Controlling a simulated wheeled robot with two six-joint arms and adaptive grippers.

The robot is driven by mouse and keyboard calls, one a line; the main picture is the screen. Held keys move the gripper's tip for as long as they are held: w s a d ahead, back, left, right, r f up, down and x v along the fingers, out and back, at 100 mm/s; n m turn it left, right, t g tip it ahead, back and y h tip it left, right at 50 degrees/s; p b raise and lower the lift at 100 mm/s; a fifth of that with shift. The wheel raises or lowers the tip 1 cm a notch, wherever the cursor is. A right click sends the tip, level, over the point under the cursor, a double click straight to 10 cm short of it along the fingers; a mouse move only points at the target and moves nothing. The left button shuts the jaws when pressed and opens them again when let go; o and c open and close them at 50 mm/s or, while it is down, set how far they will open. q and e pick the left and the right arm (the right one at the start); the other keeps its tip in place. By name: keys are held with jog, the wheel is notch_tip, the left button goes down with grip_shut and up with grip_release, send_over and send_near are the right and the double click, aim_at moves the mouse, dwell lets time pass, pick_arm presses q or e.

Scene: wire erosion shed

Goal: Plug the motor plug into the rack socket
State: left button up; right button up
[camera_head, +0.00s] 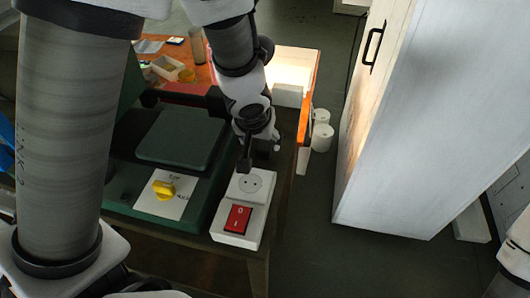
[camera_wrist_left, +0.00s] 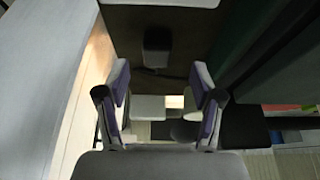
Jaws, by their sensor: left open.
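The rack socket (camera_head: 251,182) is a round outlet on a white box with a red rocker switch (camera_head: 238,218), at the bench's near corner. In the left wrist view, a small black block with a thin dark cord, which looks like the motor plug (camera_wrist_left: 157,40), lies beyond my fingertips on a dark brown surface. In the head view, my left gripper (camera_head: 259,140) is just behind the socket box, pointing down. In the left wrist view, its fingers (camera_wrist_left: 161,95) are spread with nothing between them.
A green machine with a yellow knob (camera_head: 163,189) stands left of the socket. A tall white cabinet (camera_head: 430,120) rises on the right. White cylinders (camera_head: 321,137) stand on the floor between bench and cabinet. An orange surface (camera_head: 190,62) with small items is farther back.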

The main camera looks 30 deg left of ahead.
aim_at(264, 146)
pick_arm(q)
jog(key=shift+w+f, duration=0.15)
jog(key=shift+s+r, duration=0.2)
jog(key=shift+s, duration=0.1)
jog(key=shift+f, duration=0.25)
jog(key=b+x, duration=0.1)
jog(key=x, duration=0.1)
jog(key=w+b+x, duration=0.1)
jog(key=b+x, duration=0.1)
jog(key=x, duration=0.1)
jog(key=shift+d, duration=0.1)
jog(key=shift+s+r, duration=0.2)
jog(key=shift+r, duration=0.1)
pick_arm(e)
notch_tip(264, 146, down, 4)
jog(key=shift+s+r, duration=0.15)
pick_arm(q)
jog(key=shift+w, duration=0.1)
jog(key=c, duration=1.2)
